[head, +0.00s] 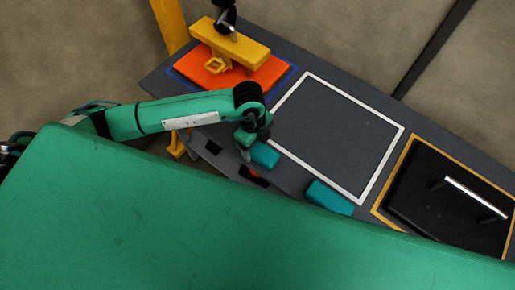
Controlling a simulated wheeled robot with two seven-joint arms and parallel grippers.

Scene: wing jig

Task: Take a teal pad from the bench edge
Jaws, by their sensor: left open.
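Two teal pads lie along the near edge of the dark grey bench (225,150). One teal pad (265,155) is beside my left gripper, and the other teal pad (329,198) lies further right, partly hidden by my green body. My left gripper (246,153) is open and points down at the left end of the nearer pad. Whether its fingers touch or straddle that pad is too small to tell. My right gripper is not in view.
An orange block (195,66) sits under a yellow clamp (246,46) inside a blue outline. A white square outline (386,155) encloses clear bench. At right, a black panel with a silver handle (474,197) lies in a yellow outline. Small black patches mark the near edge.

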